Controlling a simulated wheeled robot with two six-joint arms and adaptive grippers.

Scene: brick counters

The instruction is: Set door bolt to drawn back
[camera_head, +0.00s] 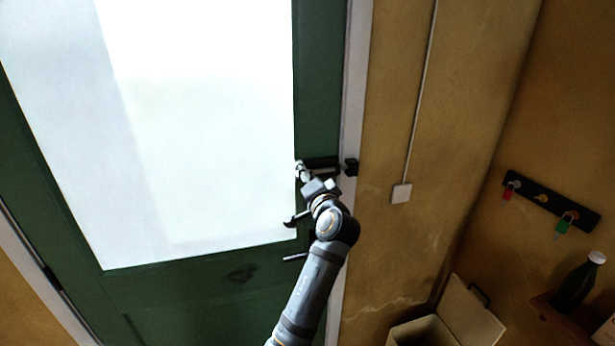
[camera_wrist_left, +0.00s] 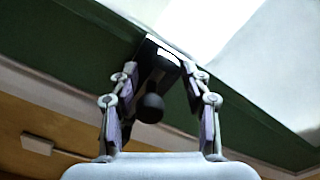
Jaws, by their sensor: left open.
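The black door bolt (camera_head: 322,163) sits on the right edge of the green door (camera_head: 318,80), level with a black keeper (camera_head: 351,167) on the white frame. Whether its bar bridges into the keeper is too small to tell. My left gripper (camera_head: 301,170) is at the bolt's left end and partly hides it. In the left wrist view, my open left gripper (camera_wrist_left: 160,77) has one finger on each side of the bolt (camera_wrist_left: 158,66) and its round black knob (camera_wrist_left: 150,107). The fingers look apart from the knob. My right gripper is not in view.
A white switch (camera_head: 402,193) and a key rack (camera_head: 550,205) are on the yellow walls. An open box (camera_head: 465,318) and a dark bottle (camera_head: 577,284) are at the lower right.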

